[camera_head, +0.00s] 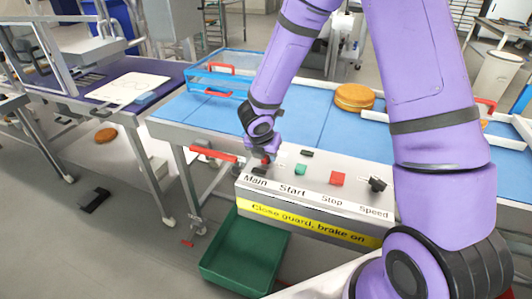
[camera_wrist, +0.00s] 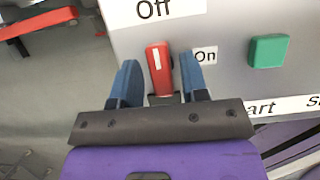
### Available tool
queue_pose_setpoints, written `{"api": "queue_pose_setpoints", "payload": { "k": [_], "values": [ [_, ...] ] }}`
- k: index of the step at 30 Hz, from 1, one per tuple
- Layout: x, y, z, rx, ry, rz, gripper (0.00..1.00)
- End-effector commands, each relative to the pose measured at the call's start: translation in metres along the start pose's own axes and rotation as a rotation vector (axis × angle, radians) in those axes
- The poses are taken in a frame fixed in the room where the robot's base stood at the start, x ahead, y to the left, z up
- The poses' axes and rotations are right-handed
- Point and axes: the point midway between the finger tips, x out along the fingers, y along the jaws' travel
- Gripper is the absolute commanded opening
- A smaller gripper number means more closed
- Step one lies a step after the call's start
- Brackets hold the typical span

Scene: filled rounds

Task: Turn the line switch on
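The line switch is a red handle with a white mark (camera_wrist: 158,66) on the grey control panel. It stands almost upright in the wrist view, its marked end towards the "Off" label (camera_wrist: 155,10); the "On" label (camera_wrist: 205,55) is to its right. My gripper (camera_wrist: 160,78) has its two blue fingers on either side of the red handle, with a visible gap on each side. In the head view, my gripper (camera_head: 266,155) is over the panel's left end, above the "Main" label (camera_head: 256,181), and mostly hides the switch.
A green start button (camera_head: 300,169) and a red stop button (camera_head: 337,178) are to the right of the switch. A black speed knob (camera_head: 377,184) is farther right. A red handle (camera_head: 213,154) is left of the panel. A green crate (camera_head: 240,262) stands below.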

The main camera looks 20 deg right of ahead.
Motion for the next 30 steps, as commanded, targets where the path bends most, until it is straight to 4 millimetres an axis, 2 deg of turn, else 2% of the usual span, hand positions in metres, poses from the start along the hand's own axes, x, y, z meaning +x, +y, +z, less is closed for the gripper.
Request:
{"api": "queue_pose_setpoints", "payload": {
  "k": [1, 5, 17, 30],
  "values": [
    [-0.0001, 0.0000, 0.0000, 0.000, 0.000, 0.000, 0.28],
    [-0.0002, 0.0000, 0.0000, 0.000, 0.000, 0.000, 0.00],
    [-0.0004, 0.0008, 0.0000, 0.053, -0.001, -0.022, 0.00],
    [-0.0004, 0.0025, 0.0004, 0.372, -0.001, -0.154, 0.00]
  ]
}}
